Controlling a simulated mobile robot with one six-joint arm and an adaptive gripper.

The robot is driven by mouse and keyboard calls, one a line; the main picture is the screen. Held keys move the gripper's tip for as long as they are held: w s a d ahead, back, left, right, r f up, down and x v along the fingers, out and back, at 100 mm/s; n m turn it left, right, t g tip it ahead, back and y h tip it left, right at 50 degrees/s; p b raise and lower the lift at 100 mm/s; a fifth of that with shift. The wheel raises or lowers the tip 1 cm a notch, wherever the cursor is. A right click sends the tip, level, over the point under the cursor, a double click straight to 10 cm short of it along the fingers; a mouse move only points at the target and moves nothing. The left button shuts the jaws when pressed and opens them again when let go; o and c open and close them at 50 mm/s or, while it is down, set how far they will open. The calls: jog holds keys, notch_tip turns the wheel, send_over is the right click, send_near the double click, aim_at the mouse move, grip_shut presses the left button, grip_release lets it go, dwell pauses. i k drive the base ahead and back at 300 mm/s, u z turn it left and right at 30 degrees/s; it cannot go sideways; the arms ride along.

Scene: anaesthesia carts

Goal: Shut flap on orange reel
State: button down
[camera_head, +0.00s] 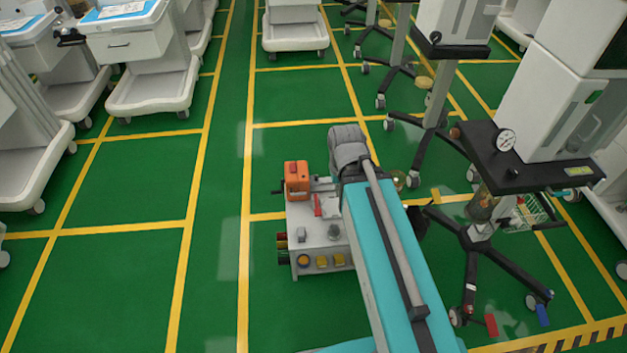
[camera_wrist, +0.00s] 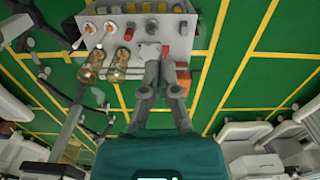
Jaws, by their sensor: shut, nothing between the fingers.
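The orange reel (camera_head: 297,180) stands upright at the far left corner of a light grey bench unit (camera_head: 313,244) in the head view. A dark crank-like part sticks out at its left. I cannot make out its flap or how far it is open. My gripper (camera_wrist: 163,66) shows in the wrist view, shut and empty, with its fingers reaching towards the bench unit's edge. I cannot tell whether it touches anything. In the head view my gripper is hidden by my arm.
Two amber jars (camera_wrist: 92,62) are beside my gripper in the wrist view. A wheeled stand with a gauge (camera_head: 505,140) is at right. Green floor left of the unit is clear.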

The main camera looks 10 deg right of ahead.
aim_at(314, 179)
jog(key=k, duration=1.35)
jog(key=u, duration=0.4)
jog(key=i, duration=1.05)
jog(key=u, duration=0.5)
jog(key=i, duration=0.75)
jog(key=z, duration=0.8)
jog(key=i, duration=0.7)
jog(key=z, duration=0.6)
